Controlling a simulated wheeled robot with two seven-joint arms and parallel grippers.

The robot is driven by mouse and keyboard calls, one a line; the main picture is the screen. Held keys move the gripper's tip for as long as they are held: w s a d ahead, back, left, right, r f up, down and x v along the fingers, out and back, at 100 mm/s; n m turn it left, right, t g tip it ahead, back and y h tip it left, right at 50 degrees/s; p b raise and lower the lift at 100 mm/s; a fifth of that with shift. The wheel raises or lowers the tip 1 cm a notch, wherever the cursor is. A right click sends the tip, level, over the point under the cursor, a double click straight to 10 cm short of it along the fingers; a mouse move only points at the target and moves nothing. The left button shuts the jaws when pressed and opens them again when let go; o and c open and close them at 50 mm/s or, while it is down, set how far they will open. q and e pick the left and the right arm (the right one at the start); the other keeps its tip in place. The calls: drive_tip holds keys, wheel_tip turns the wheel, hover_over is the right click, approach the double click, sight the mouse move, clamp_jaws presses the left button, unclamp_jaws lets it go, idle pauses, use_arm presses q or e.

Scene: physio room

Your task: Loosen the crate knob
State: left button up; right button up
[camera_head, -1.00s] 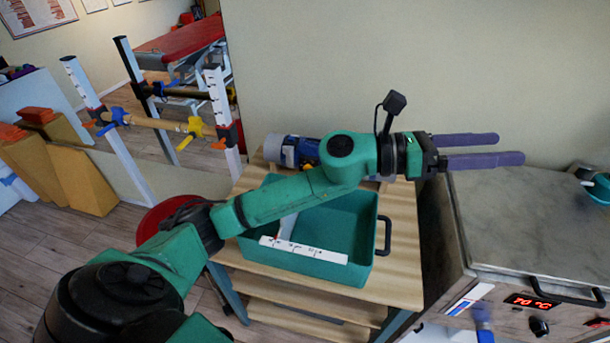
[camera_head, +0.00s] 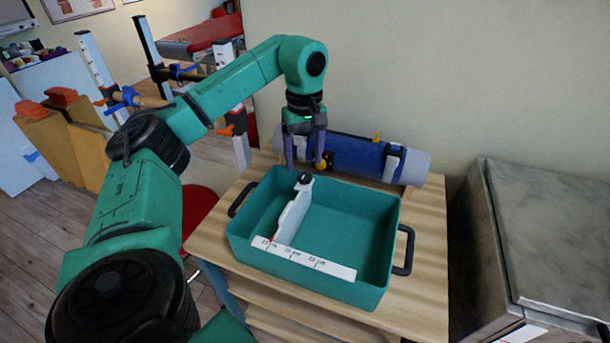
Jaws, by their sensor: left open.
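A teal crate (camera_head: 376,228) with black side handles stands on a wooden cart. Inside it a white divider (camera_head: 292,214) runs from the front scale strip (camera_head: 308,262) to the back. A dark knob (camera_head: 304,178) sits on top of the divider's far end. My left gripper (camera_head: 304,167) points down, open, its two purple fingers just above or behind the knob. I cannot tell whether the fingers are around the knob or touch it. My right gripper is not in view.
A blue and grey cylinder (camera_head: 358,157) lies behind the crate, close to my left gripper. The wooden cart top (camera_head: 426,235) is bare to the right. A grey metal unit (camera_head: 550,225) stands at the right. Parallel bars and a red stool (camera_head: 197,212) are at the left.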

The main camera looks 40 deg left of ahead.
sight(304, 175)
use_arm(q)
drive_tip(key=shift+s+d+f, duration=0.1)
drive_tip(key=shift+f, duration=1.8)
drive_tip(key=shift+c, duration=0.3)
clamp_jaws()
